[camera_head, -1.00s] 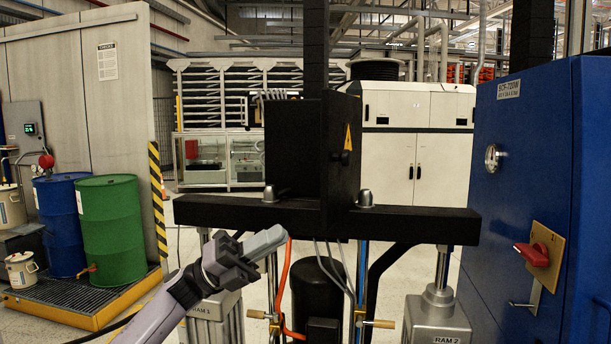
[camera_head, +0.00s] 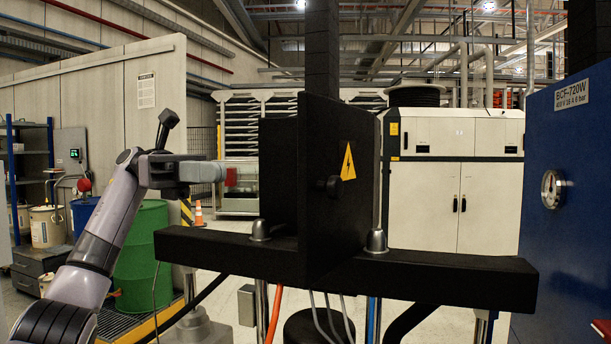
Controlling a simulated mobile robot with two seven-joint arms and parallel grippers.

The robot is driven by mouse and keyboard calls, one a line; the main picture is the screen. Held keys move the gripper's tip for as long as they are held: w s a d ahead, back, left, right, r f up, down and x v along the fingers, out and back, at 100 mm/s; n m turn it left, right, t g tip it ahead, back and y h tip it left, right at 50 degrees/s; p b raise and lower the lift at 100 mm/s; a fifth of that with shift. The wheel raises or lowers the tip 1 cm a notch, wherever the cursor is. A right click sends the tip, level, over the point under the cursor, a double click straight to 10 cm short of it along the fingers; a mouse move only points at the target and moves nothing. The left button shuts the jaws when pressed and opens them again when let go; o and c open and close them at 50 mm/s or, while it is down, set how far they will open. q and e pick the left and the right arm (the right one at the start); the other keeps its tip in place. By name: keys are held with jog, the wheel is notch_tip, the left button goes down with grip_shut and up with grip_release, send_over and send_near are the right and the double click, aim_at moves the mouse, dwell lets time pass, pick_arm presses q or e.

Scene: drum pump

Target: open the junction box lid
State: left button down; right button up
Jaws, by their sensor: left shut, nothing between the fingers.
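The junction box (camera_head: 277,165) is a black box above a thick black beam in the middle of the head view. Its lid (camera_head: 318,215) is a black panel facing right, with a yellow lightning triangle and a dark round knob (camera_head: 329,187). I cannot see any gap between lid and box from here. My left gripper (camera_head: 216,172) is left of the box, fingers pointing right, shut and empty. It appears apart from the box. My right gripper is not in view.
The black beam (camera_head: 440,277) runs across under the box, with metal domes (camera_head: 376,241) on it. A blue cabinet (camera_head: 570,250) with a gauge (camera_head: 552,188) stands at the right. A green drum (camera_head: 145,262) is at the left. Open air lies between box and blue cabinet.

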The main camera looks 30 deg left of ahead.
pick_arm(q)
jog(key=d, duration=1.4)
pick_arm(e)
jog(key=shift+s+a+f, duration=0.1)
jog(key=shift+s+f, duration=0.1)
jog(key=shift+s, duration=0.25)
